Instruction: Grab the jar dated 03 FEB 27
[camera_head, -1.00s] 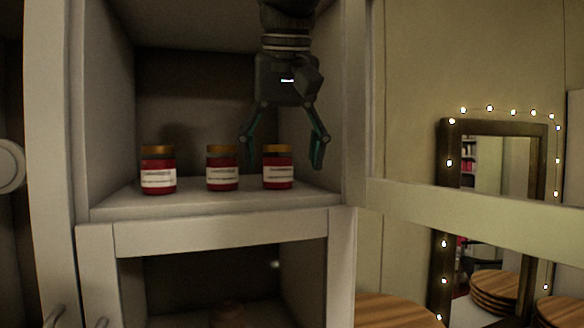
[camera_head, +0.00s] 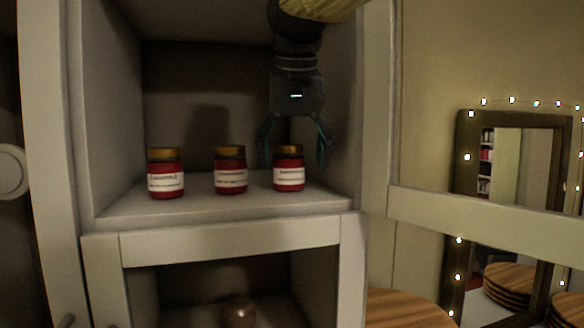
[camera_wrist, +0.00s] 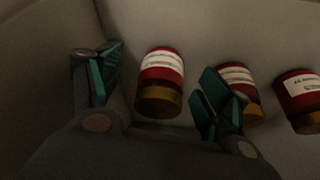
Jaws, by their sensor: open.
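Three red jars with gold lids and white labels stand in a row on the shelf: a left jar (camera_head: 165,176), a middle jar (camera_head: 230,172) and a right jar (camera_head: 289,170). The label print is too small to read, so I cannot tell which is dated 03 FEB 27. My gripper (camera_head: 293,166) is open and points down at the right jar, with one finger to each side of its lid. In the wrist view that jar (camera_wrist: 160,72) shows between the teal fingers. The middle jar (camera_wrist: 240,85) there is partly hidden by one finger, and the left jar (camera_wrist: 300,98) is farther off.
The shelf (camera_head: 150,207) sits in an open cupboard, its right side wall (camera_head: 340,110) close to my gripper. Below is another compartment with a round brown object (camera_head: 237,312). A light-framed mirror (camera_head: 468,170) and a round wooden top (camera_head: 400,308) are at the right.

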